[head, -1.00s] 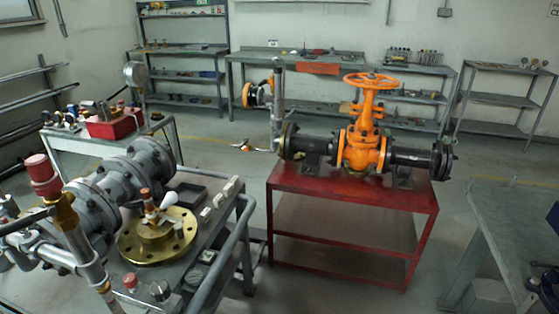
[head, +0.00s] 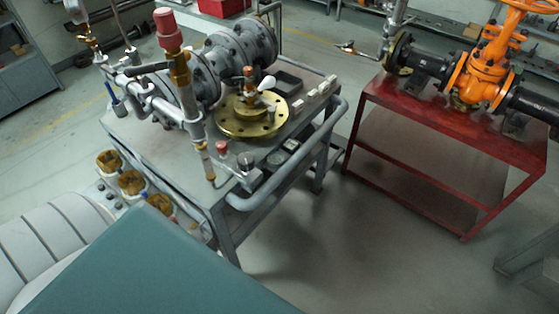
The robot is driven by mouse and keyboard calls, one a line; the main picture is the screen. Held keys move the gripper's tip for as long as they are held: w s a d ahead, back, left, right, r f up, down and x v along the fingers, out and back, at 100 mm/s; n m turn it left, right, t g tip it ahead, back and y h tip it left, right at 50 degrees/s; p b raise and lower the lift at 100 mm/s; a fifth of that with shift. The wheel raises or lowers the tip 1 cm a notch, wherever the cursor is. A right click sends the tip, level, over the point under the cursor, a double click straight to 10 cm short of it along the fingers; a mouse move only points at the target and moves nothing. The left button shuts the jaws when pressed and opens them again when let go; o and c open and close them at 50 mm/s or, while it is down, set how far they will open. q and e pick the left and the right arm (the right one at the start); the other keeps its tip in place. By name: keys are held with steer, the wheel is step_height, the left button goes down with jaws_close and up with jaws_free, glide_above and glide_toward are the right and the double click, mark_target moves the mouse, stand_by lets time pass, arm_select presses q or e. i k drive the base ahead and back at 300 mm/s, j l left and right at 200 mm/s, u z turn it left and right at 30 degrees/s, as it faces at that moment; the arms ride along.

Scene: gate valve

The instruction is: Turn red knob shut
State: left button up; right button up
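A red knob (head: 168,28) tops an upright brass and grey pipe fitting (head: 182,80) on the grey cart at upper left in the head view. A smaller red knob (head: 221,147) sits low on the cart, near the brass flange (head: 248,115). The orange gate valve (head: 484,68) with its orange handwheel (head: 530,5) stands on the red table at upper right; the wheel is cut off by the frame's edge. I cannot tell from this how far any valve is turned. Neither of my grippers is in view.
The cart (head: 170,148) has a grey rail (head: 290,175) along its near right side. A teal flat surface (head: 150,265) and a white ribbed shape (head: 40,245) fill the lower left. The floor between the cart and the red table (head: 450,125) is clear.

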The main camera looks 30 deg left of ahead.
mark_target(221, 147)
steer(key=u, duration=1.5)
steer(key=k+l+u, duration=0.1)
steer(key=l+u, duration=0.25)
steer(key=k+l+u, duration=0.15)
steer(key=l+u, duration=0.2)
